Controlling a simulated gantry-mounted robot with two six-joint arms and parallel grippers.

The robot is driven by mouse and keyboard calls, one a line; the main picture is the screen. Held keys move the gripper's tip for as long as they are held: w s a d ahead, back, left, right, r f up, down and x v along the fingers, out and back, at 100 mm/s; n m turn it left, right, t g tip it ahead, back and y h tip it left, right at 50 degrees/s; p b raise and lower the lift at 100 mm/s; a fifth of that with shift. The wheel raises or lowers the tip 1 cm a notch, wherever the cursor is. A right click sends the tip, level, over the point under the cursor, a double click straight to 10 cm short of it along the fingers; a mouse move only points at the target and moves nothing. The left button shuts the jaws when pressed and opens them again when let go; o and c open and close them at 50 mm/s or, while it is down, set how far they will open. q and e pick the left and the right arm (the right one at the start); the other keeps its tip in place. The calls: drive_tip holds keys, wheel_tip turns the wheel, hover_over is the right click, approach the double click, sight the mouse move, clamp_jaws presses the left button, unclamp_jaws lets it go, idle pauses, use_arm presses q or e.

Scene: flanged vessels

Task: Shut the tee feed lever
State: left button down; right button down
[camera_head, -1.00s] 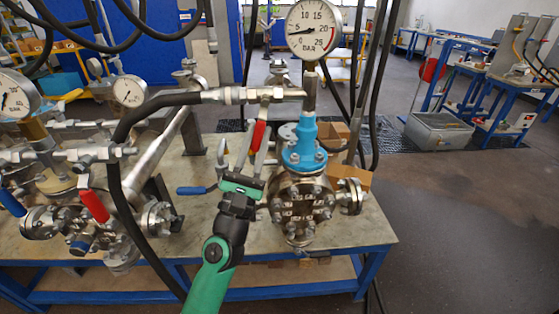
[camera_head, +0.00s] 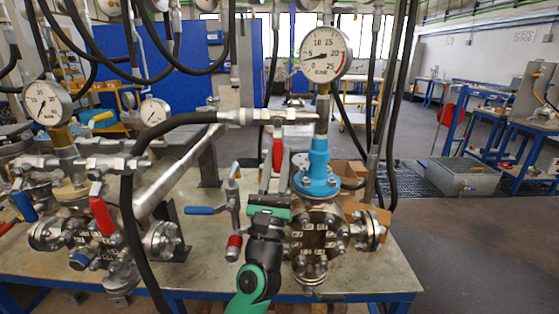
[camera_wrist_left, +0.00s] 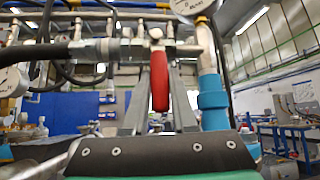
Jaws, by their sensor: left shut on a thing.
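The tee feed lever appears to be the red-handled lever (camera_head: 277,152), hanging down from the fitting at the end of the black hose, left of the blue-collared gauge stem. It also hangs in the middle of the left wrist view (camera_wrist_left: 159,80). My left gripper (camera_head: 276,158) reaches up from below, and its two grey fingers (camera_wrist_left: 159,108) stand on either side of the red handle. It is shut on the handle. The exact contact is hard to see. The fitting above the handle is partly visible. My right gripper is in neither view.
A pressure gauge (camera_head: 326,54) on a blue-collared stem (camera_head: 317,168) rises close to the right, above a flanged vessel (camera_head: 317,240). A blue-handled valve (camera_head: 207,210) stands to the left. The black hose (camera_head: 128,220) loops down further left. Bare bench top shows between them.

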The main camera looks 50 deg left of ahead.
use_arm(q)
drive_tip(key=c, duration=0.7)
unclamp_jaws()
drive_tip(key=shift+w, duration=0.1)
drive_tip(key=b+v, duration=0.1)
drive_tip(key=v, duration=1)
drive_tip(key=shift+s+d+f, duration=0.15)
drive_tip(key=shift+s+f, duration=0.05)
drive_tip(key=shift+s, duration=0.05)
